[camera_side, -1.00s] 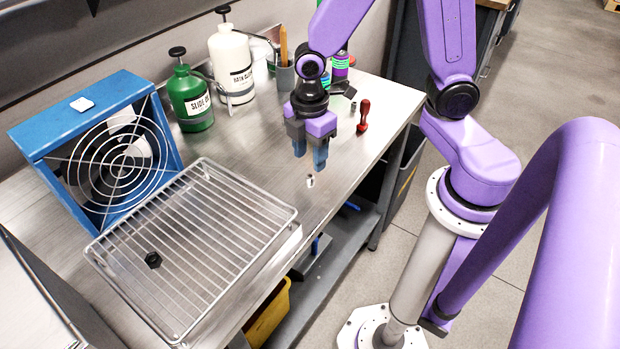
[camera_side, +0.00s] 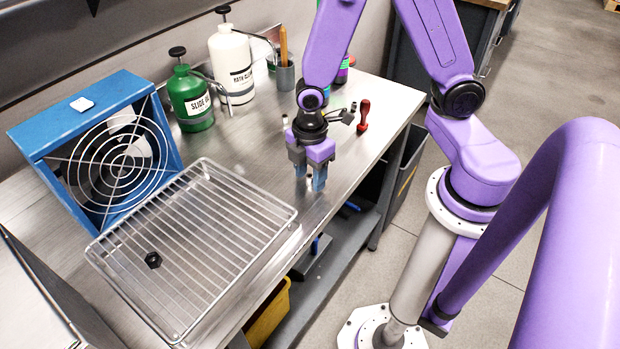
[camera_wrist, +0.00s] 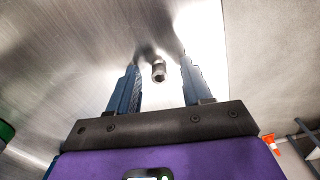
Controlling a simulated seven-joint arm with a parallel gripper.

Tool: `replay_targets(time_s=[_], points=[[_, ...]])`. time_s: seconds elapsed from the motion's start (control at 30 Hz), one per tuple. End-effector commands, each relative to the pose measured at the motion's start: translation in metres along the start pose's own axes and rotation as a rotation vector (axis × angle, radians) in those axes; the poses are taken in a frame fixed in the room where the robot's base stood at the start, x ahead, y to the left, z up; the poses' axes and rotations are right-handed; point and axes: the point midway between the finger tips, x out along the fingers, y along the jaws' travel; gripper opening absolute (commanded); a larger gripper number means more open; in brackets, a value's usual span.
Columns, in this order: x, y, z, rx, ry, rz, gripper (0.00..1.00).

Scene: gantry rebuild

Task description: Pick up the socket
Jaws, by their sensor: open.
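The socket (camera_wrist: 158,72) is a small metal cylinder with a dark end. In the wrist view it shows between my two blue fingers, with a clear gap on each side. My gripper (camera_side: 310,180) points down over the bench, its fingertips low near the metal top. The gripper (camera_wrist: 158,80) is open and holds nothing.
A wire rack (camera_side: 230,215) with a black nut-like part (camera_side: 153,260) lies left of my gripper. Behind are a blue fan (camera_side: 105,150), green bottle (camera_side: 190,100) and white bottle (camera_side: 232,65). A red-handled tool (camera_side: 363,115) stands at right. The bench's front edge is close.

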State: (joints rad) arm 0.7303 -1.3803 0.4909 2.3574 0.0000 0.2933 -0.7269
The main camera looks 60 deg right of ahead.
Motion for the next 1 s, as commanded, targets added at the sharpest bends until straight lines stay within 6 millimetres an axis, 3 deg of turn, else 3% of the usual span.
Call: replay_targets(time_s=[0.07,0.1,0.23,0.67,1.0], points=[[0.0,0.0,0.0,0.0,0.0,0.0,0.49],[0.0,0.0,0.0,0.0,0.0,0.0,0.43],[0.0,0.0,0.0,0.0,0.0,0.0,0.01],[-0.003,0.0,0.0,-0.001,0.001,0.001,0.0],[-0.031,0.001,-0.001,-0.001,0.004,0.004,0.0]])
